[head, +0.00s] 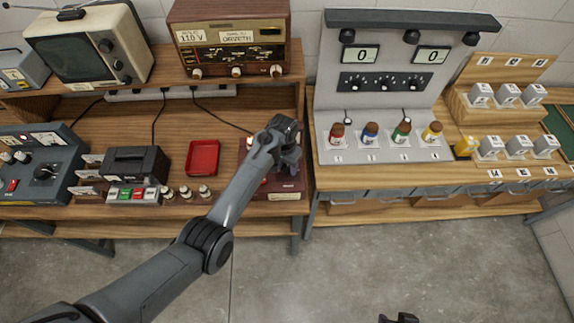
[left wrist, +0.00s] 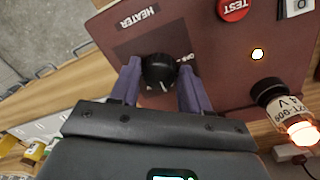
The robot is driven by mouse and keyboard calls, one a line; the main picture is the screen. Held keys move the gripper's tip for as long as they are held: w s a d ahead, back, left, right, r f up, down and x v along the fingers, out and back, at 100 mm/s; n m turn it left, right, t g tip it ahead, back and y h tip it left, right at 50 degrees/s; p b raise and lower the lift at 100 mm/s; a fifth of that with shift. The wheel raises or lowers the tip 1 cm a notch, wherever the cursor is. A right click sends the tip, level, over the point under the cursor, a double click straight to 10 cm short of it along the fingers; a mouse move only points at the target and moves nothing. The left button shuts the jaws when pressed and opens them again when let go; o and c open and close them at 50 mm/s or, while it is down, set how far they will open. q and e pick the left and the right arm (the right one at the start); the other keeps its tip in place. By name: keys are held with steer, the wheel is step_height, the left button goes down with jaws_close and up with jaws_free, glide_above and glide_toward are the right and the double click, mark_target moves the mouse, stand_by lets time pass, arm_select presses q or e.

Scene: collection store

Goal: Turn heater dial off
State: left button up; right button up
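The heater dial (left wrist: 158,72) is a round black knob with a white mark, on a maroon panel (left wrist: 225,65) beside a HEATER label (left wrist: 138,18). In the head view my left gripper (head: 284,135) is over the maroon heater box (head: 287,188) and hides the dial. A small white mark (left wrist: 185,58) is partly covered by the right-hand finger. A dark tip at the bottom edge looks like my right gripper (head: 399,318); its fingers are unclear.
The panel also bears a red TEST button (left wrist: 233,8), a lit lamp (left wrist: 257,54) and a glowing labelled tube (left wrist: 300,130). A red tray (head: 202,158) lies left of the box. A grey rack with coloured bottles (head: 370,133) stands to the right. The floor in front is clear.

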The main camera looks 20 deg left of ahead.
arm_select(q)
steer(key=c, duration=0.6)
steer(key=shift+r+n+p, duration=0.1)
steer(key=shift+n+p, duration=0.4)
steer(key=shift+p, duration=0.15)
steer(key=shift+c, duration=0.2)
steer(key=shift+r+n+p, duration=0.1)
steer(key=shift+n+p, duration=0.85)
steer(key=shift+n, duration=0.15)
steer(key=shift+s+d+n+p, duration=0.1)
steer(key=shift+n+p, duration=0.5)
steer(key=shift+n, duration=0.3)
steer(key=n+p, duration=0.1)
steer(key=n, duration=0.1)
steer(key=shift+n, duration=0.4)
steer(key=n, duration=0.2)
steer(key=n+p, duration=0.1)
steer(key=n, duration=0.1)
steer(key=shift+d+f+t, duration=0.1)
steer(key=shift+f+t, duration=0.1)
steer(key=shift+t, duration=0.1)
steer(key=n, duration=0.3)
steer(key=shift+n, duration=1.5)
steer(key=shift+y, duration=0.3)
